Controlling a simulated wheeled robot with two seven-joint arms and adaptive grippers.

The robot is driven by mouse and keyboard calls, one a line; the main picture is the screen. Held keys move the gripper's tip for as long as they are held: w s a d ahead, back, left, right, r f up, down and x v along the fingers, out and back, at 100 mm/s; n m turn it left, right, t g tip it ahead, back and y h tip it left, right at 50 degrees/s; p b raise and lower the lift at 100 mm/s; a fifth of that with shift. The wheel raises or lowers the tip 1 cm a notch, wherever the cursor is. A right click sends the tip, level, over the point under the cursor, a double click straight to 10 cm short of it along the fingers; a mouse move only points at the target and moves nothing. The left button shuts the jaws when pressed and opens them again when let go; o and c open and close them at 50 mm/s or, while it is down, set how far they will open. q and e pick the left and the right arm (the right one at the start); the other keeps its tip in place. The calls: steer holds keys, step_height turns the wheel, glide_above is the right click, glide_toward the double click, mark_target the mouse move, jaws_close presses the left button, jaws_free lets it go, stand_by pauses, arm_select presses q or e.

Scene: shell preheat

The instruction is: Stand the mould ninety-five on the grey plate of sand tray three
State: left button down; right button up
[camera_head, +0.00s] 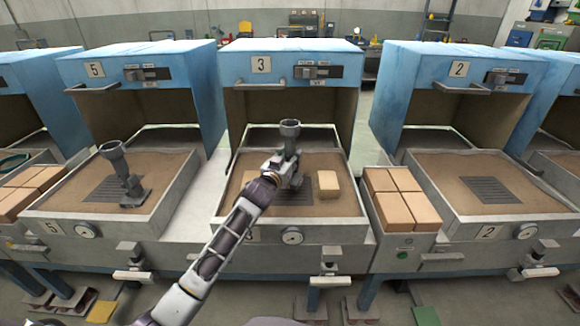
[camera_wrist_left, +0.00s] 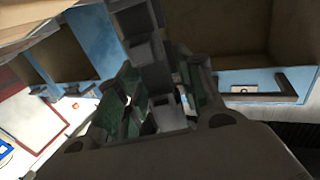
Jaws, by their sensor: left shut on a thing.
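The grey mould with a round cup on top (camera_head: 290,128) is upright over sand tray three (camera_head: 224,212), the middle tray. My left gripper (camera_head: 288,170) is shut on it, reaching in from the front. In the left wrist view the mould (camera_wrist_left: 150,55) rises between the green finger pads of my left gripper (camera_wrist_left: 158,105). The grey slotted plate (camera_head: 294,198) shows in part below the gripper; my arm and gripper hide the rest. I cannot tell whether the mould's foot touches the plate. My right gripper is not in view.
A tan block (camera_head: 328,183) lies on the sand right of the plate; another tan shape is partly hidden left of it. A similar grey mould (camera_head: 122,172) stands in tray five. Tray two's plate (camera_head: 488,189) is bare. A blue hood (camera_head: 290,65) overhangs behind tray three.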

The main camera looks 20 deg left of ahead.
arm_select(q)
steer(key=shift+r, duration=0.1)
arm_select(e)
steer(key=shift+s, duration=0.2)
arm_select(q)
steer(key=shift+f, duration=0.45)
step_height(320, 180, down, 2)
steer(key=shift+f+b, duration=0.2)
steer(key=shift+b, duration=0.35)
steer(key=shift+f, duration=0.2)
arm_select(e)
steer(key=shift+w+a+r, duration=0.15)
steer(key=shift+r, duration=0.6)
arm_select(q)
steer(key=shift+f, duration=0.1)
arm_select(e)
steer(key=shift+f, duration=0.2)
arm_select(q)
steer(key=c, duration=0.9)
jaws_free()
steer(key=shift+f, duration=0.1)
